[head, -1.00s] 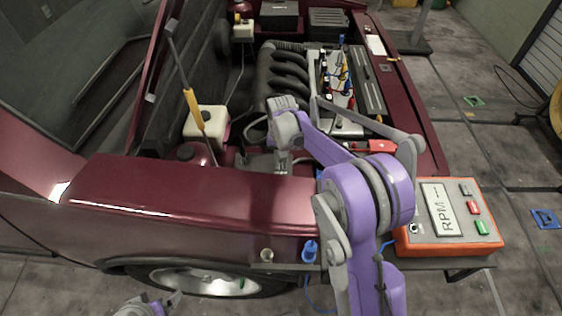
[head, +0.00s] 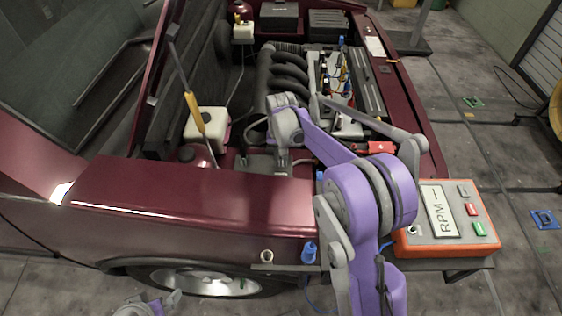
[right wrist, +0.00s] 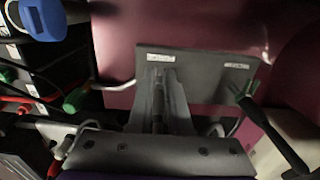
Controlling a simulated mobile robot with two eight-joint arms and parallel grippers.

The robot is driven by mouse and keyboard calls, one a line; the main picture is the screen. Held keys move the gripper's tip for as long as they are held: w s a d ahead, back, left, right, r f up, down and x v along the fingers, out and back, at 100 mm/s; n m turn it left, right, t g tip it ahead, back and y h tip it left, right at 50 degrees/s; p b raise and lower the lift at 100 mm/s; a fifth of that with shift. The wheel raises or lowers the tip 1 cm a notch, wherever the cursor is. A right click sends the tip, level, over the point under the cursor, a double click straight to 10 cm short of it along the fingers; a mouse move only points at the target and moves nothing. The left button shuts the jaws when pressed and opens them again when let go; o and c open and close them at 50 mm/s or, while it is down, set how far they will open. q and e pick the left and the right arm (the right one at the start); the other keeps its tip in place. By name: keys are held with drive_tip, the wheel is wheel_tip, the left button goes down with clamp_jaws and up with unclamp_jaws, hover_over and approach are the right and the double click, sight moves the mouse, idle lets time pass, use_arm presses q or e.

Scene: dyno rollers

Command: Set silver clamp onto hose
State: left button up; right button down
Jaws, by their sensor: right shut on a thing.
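My right gripper (head: 282,168) reaches down into the engine bay and is mostly hidden by its own wrist. In the right wrist view its closed fingers (right wrist: 160,100) point at a grey plate with two white labels (right wrist: 195,64). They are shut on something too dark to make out. A pale ring (head: 267,257), possibly the silver clamp, lies on the side shelf beside a blue cap-like piece (head: 309,253). A grey curved hose (head: 256,130) shows left of my right wrist, partly hidden. My left gripper (head: 172,299) is at the bottom edge, its jaws unclear.
The red fender (head: 190,200) lies in front of the bay. A white reservoir (head: 208,122) and a yellow-handled prop (head: 195,113) stand left of my right wrist. An orange RPM box (head: 446,220) sits at right. Coloured cables (head: 345,85) run above the engine.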

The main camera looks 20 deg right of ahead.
sight(281, 165)
drive_tip(key=shift+r, duration=0.7)
drive_tip(key=c, duration=0.8)
unclamp_jaws()
drive_tip(key=shift+f, duration=0.1)
wheel_tip(281, 165, up, 11)
drive_tip(key=shift+f+p, duration=0.1)
drive_tip(key=shift+p, duration=0.35)
